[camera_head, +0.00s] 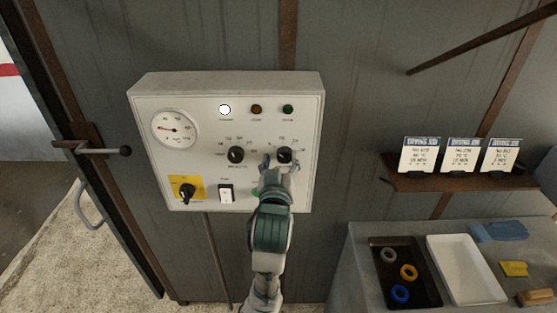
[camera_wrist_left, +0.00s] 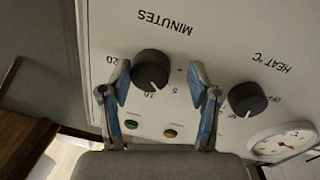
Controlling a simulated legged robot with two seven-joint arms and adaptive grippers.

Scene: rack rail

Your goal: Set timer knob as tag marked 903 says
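The timer knob (camera_head: 285,154) is a black dial at the right of the white control panel (camera_head: 180,90). In the left wrist view the panel is upside down; the knob (camera_wrist_left: 152,68) sits under "MINUTES", its white line near the 10. My left gripper (camera_head: 279,166) is at this knob.
The heat knob (camera_head: 236,154) is left of the timer knob. A gauge (camera_head: 175,128), white lamp (camera_head: 225,109), yellow-backed switch (camera_head: 187,190) and rocker switch (camera_head: 226,194) are on the panel. A bench at right holds a black tray (camera_head: 380,272) with rings and a white tray (camera_head: 460,272).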

